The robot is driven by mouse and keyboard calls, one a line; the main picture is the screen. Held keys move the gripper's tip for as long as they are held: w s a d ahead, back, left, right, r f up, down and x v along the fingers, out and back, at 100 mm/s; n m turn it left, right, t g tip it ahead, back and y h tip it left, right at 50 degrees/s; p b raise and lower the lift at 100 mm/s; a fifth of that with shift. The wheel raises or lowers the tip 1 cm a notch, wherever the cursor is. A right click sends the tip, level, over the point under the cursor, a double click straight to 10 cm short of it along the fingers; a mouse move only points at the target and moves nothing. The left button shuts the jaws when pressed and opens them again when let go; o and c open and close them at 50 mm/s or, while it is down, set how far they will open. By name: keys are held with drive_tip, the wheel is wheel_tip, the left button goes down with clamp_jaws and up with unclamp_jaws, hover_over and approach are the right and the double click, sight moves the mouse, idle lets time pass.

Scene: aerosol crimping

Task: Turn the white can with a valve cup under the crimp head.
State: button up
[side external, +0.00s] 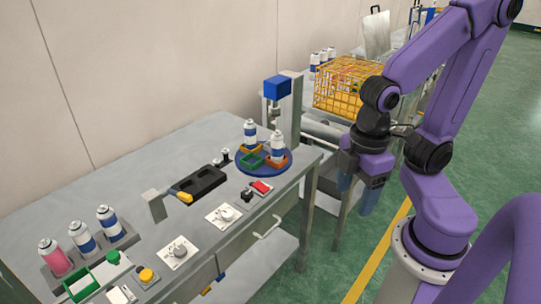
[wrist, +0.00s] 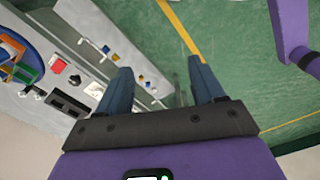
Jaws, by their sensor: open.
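The blue turntable (side external: 241,166) sits at the table's right end and carries two white cans with blue bands. One can (side external: 250,133) stands at the back left in a yellow-orange holder. The other can (side external: 277,148) stands at the right in an orange-red holder, below the crimp head (side external: 277,89) in the picture; exact alignment is unclear. Valve cups are too small to tell. A green holder (side external: 251,160) looks empty. My gripper (side external: 357,196) is open and empty, pointing down beyond the table's right end. In the wrist view my gripper (wrist: 160,82) shows spread fingers over the floor; the turntable (wrist: 22,40) is partly cut off.
A red button (side external: 261,187) and a white dial plate (side external: 223,215) lie along the front edge. A black tray (side external: 201,183) lies mid-table. Pink and blue-white cans (side external: 82,237) stand at the left. A yellow wire basket (side external: 346,88) stands behind.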

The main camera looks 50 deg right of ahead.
drive_tip(key=w+a+m, duration=0.3)
drive_tip(key=w, duration=0.5)
drive_tip(key=m, duration=1.2)
hover_over(247, 193)
wheel_tip(247, 193, down, 5)
wheel_tip(247, 193, down, 17)
drive_tip(key=shift+a+r, duration=0.1)
drive_tip(key=shift+r, duration=0.1)
drive_tip(key=c, duration=1.1)
